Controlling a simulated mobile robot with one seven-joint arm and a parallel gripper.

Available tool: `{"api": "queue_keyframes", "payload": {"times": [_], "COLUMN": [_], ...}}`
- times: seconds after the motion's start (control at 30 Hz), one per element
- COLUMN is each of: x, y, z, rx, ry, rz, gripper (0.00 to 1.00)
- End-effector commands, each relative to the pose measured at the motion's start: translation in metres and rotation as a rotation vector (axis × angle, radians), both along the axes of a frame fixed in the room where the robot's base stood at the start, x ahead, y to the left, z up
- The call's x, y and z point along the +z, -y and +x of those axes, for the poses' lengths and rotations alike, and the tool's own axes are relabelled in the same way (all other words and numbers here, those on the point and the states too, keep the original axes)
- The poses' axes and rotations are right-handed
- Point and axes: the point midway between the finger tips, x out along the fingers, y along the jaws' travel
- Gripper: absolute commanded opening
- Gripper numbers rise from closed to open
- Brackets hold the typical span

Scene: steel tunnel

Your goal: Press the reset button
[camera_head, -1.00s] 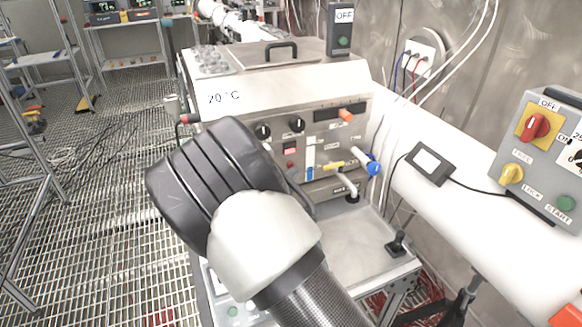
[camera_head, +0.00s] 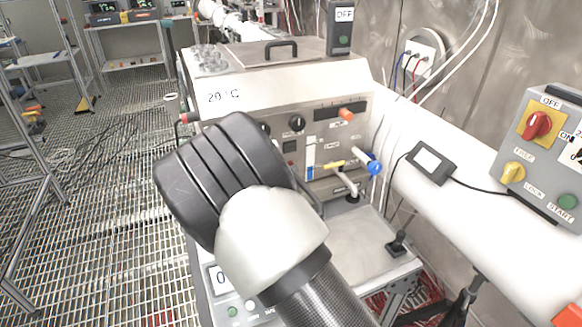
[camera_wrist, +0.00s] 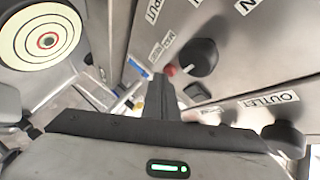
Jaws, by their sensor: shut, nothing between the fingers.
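In the wrist view a red button (camera_wrist: 170,70) sits on the steel panel beside a black knob; I cannot read a reset label on it. My gripper (camera_wrist: 160,84) is shut and empty, its dark fingertips close to the red button; I cannot tell whether they touch it.
Black knobs (camera_wrist: 198,57) and (camera_wrist: 284,138) stick out near my fingers. In the head view a blue valve handle (camera_head: 374,168) and a bent tap (camera_head: 347,182) stand right of my wrist. A grey switch box (camera_head: 545,150) and white pipe (camera_head: 470,225) are further right.

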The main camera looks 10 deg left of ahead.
Motion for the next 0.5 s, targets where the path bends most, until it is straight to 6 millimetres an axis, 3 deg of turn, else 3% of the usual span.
{"api": "queue_keyframes", "payload": {"times": [0.5], "x": [-0.0011], "y": [0.0080], "z": [-0.0109], "rx": [-0.001], "ry": [-0.001], "rz": [0.001], "gripper": [0.00]}}
